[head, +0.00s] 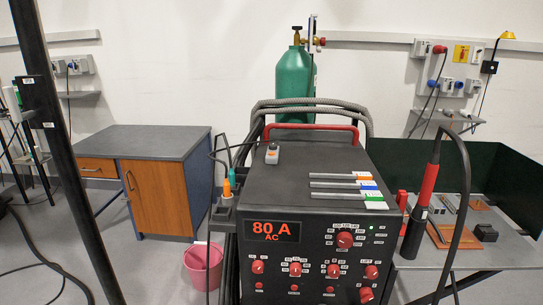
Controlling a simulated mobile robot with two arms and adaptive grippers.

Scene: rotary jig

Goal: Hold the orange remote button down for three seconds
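Neither of my grippers shows in the head view.
Several rods with coloured labels (345,188) lie on the machine top right of the remote. A red handle (312,127) and grey hoses (310,103) run behind it. A torch with a red grip (429,185) stands at the right. A holder with orange and teal items (227,190) is at the left.

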